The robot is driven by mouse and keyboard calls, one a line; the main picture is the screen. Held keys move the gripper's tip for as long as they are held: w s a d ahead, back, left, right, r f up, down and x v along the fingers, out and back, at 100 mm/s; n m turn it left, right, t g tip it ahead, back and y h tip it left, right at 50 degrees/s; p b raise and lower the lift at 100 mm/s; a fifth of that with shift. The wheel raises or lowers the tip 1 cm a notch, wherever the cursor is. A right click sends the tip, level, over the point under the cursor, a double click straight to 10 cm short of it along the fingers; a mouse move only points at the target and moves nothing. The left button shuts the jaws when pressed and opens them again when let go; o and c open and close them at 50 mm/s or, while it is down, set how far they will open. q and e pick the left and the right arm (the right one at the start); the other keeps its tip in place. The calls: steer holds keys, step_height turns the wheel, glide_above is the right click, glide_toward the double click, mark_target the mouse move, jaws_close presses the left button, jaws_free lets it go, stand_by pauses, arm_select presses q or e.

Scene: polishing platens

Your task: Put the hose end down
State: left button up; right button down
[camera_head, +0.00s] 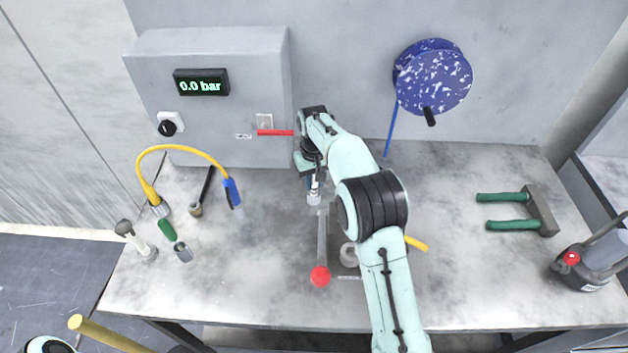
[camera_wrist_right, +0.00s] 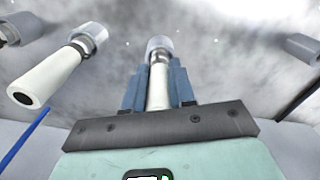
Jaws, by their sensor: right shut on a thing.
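My right gripper (camera_head: 314,183) is over the middle of the bench, partly hidden by its own arm. In the right wrist view its blue fingers (camera_wrist_right: 159,82) are shut around a pale cylindrical piece with a metal collar (camera_wrist_right: 159,46), which I take to be the hose end. Its metal tip (camera_head: 314,198) shows just below the gripper in the head view, pointing at the bench. I cannot tell whether it touches the surface. My left gripper is not seen.
A red-knobbed lever (camera_head: 320,276) stands close in front of the gripper. A grey box reading 0.0 bar (camera_head: 208,120) is behind left.

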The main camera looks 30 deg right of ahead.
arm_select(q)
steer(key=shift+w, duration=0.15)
arm_select(e)
steer(key=shift+w, duration=0.15)
steer(key=shift+f, duration=0.15)
steer(key=c, duration=0.9)
jaws_free()
steer(key=shift+c, duration=0.2)
step_height(320, 180, up, 12)
steer(key=shift+w+f+p, duration=0.1)
steer(key=shift+f+p, duration=0.15)
steer(key=shift+p, duration=0.85)
steer(key=shift+r, duration=0.45)
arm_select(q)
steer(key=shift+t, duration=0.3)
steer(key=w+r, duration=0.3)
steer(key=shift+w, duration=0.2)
